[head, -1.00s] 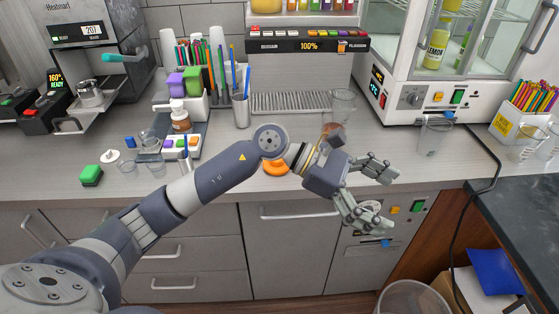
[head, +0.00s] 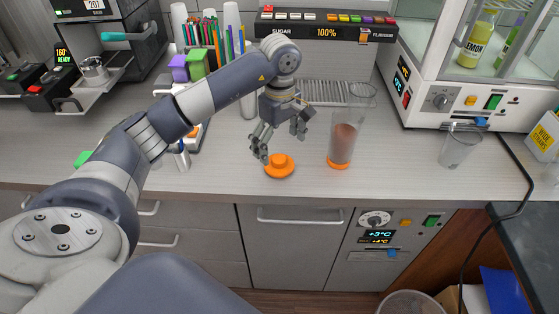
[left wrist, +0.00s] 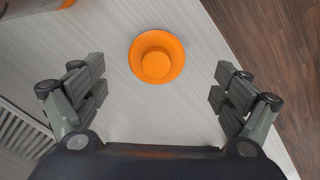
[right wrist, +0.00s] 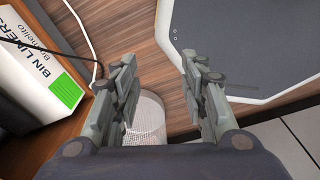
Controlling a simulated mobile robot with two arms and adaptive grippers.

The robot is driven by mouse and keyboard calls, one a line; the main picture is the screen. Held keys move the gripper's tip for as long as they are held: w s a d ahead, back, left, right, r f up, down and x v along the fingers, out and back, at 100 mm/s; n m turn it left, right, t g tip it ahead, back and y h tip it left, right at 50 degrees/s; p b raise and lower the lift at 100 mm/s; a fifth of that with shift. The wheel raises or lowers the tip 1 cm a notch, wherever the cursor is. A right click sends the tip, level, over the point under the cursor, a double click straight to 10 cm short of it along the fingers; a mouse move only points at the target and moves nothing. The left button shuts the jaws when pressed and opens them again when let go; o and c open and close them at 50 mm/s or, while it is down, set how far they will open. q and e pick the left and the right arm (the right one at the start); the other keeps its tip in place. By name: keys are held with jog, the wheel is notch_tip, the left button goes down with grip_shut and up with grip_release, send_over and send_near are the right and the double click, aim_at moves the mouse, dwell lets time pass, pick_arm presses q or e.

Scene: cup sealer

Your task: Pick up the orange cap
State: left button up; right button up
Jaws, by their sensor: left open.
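The orange cap (head: 279,166) is a round disc with a raised knob. It lies on the light counter near its front edge, left of the tall glass. My left gripper (head: 281,137) is open and empty, pointing down above and just behind the cap. In the left wrist view the cap (left wrist: 157,57) lies beyond the two spread fingers, centred between them and apart from both. My right gripper (right wrist: 160,65) shows only in its own wrist view, open with nothing between its fingers, away from the cap.
A tall clear glass with brown contents (head: 343,143) stands on an orange base close to the right of the cap. An empty clear cup (head: 458,148) stands further right. A drip grille (head: 337,92) lies behind. The counter between the glass and the cup is clear.

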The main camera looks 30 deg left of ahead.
aim_at(279, 159)
pick_arm(q)
jog(key=shift+f, duration=0.45)
jog(key=shift+w+f, duration=0.2)
jog(key=shift+f, duration=0.05)
jog(key=f+p, duration=0.1)
jog(key=f, duration=0.1)
jog(key=f+p, duration=0.1)
jog(key=f, duration=0.1)
jog(key=shift+a+p, duration=0.3)
jog(key=shift+p, duration=0.05)
jog(key=shift+f, duration=0.35)
jog(key=shift+w+f, duration=0.1)
jog(key=shift+f, duration=0.1)
jog(key=c, duration=0.8)
jog(key=shift+c, duration=1.4)
pick_arm(e)
jog(key=r, duration=0.3)
jog(key=shift+w+d, duration=0.2)
jog(key=shift+w, duration=0.1)
